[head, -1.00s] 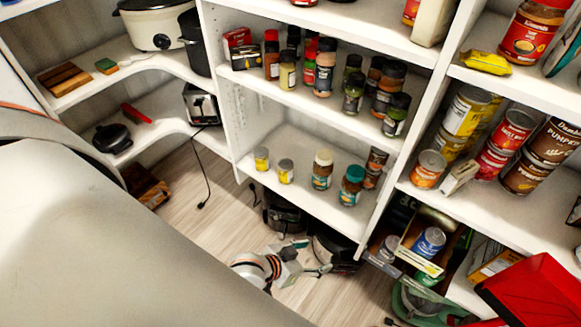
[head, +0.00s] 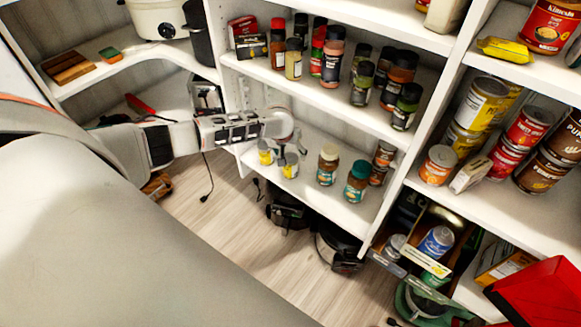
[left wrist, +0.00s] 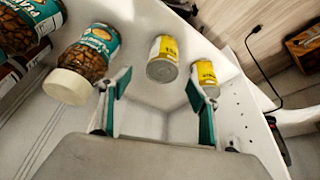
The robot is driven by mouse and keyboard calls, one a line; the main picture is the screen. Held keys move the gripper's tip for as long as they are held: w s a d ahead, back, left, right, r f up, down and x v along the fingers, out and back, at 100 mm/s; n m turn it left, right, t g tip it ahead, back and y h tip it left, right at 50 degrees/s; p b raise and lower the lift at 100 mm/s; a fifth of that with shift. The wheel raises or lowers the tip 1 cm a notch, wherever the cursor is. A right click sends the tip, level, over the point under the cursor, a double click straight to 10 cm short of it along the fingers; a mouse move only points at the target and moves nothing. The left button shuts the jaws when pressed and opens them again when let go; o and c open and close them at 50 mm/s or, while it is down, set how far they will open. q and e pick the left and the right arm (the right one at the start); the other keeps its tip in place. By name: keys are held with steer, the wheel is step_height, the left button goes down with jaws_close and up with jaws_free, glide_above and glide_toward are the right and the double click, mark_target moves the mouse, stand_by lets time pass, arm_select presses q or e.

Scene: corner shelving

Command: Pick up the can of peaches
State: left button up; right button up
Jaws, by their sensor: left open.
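Two small yellow-labelled cans stand on the lower middle shelf in the head view: a left can (head: 264,155) and a right can (head: 289,168). Their labels are too small to read, so I cannot tell whether either holds peaches. My left gripper (head: 284,147) is at these cans, partly hiding them. In the left wrist view, my left gripper (left wrist: 155,90) is open and empty. One yellow can (left wrist: 162,60) shows ahead, between the fingers and apart from them. The other yellow can (left wrist: 205,76) is partly behind the right-hand finger. My right gripper is not in view.
Spice jars (head: 332,60) line the shelf above. An orange can (head: 438,166) stands on the right shelf. The floor (head: 235,225) shows free room.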

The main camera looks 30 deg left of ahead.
mark_target(290, 159)
arm_select(q)
steer(key=shift+w+a+r, duration=0.2)
steer(key=shift+a+r, duration=0.05)
steer(key=shift+a, duration=0.35)
steer(key=shift+w+a+f, duration=0.1)
steer(key=shift+a+f, duration=0.05)
steer(key=shift+f, duration=0.1)
steer(key=shift+b+x, duration=0.7)
steer(key=shift+x, duration=0.25)
steer(key=shift+f, duration=0.6)
steer(key=f+b, duration=0.1)
steer(key=f, duration=0.1)
steer(key=f+b, duration=0.1)
steer(key=f, duration=0.1)
steer(key=shift+w+d+b, duration=0.25)
steer(key=shift+w+b, duration=0.05)
steer(key=shift+w, duration=0.05)
steer(key=shift+w+f, duration=0.15)
steer(key=shift+f, duration=0.05)
steer(key=shift+w+r, duration=0.15)
steer(key=shift+r, duration=0.1)
steer(key=c, duration=1.6)
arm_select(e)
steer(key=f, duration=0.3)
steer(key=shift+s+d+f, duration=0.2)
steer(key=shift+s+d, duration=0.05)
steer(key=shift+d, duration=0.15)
